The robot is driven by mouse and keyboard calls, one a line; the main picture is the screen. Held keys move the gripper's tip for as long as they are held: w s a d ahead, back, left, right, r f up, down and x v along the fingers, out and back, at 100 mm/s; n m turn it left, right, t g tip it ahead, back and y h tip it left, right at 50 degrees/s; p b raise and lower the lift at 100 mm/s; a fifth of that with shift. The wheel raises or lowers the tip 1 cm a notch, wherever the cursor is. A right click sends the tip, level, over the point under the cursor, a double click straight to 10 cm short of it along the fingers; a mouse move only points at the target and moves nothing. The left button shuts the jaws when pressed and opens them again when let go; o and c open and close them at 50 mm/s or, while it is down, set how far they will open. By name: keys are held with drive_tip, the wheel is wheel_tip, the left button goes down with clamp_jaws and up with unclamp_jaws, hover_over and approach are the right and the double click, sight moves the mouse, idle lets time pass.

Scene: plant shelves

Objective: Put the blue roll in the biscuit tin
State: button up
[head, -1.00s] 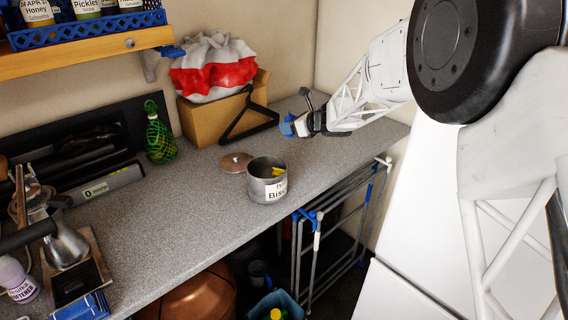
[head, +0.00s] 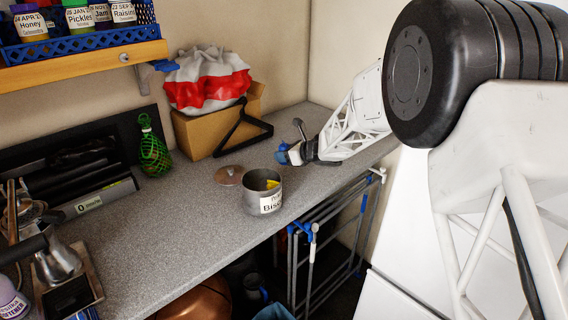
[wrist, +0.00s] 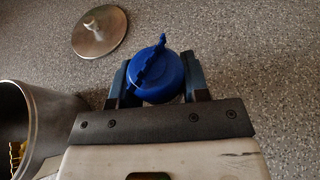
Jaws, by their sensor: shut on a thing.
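The biscuit tin (head: 262,192) is a grey metal pot with a white label, standing open on the counter with something yellow inside. It also shows at the left edge of the wrist view (wrist: 52,122). Its round lid (head: 229,175) lies on the counter behind it, and shows at the top left in the wrist view (wrist: 98,31). My gripper (wrist: 158,82) is shut on the blue roll (wrist: 160,76), which sits between both fingers. In the head view the blue roll (head: 282,153) is above the counter, behind and to the right of the tin.
A cardboard box (head: 205,130) with a red and white bag and a black triangular frame (head: 243,128) stand behind. A green net bottle (head: 154,153) is at the left. A folding rack (head: 325,235) stands below the counter's front edge.

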drive_tip(key=shift+f, duration=1.85)
drive_tip(key=shift+f, duration=0.1)
drive_tip(key=o, duration=0.9)
drive_tip(key=shift+o, duration=0.2)
drive_tip(key=shift+s+d+r, duration=0.1)
drive_tip(key=shift+d+r, duration=0.1)
drive_tip(key=shift+v, duration=1.8)
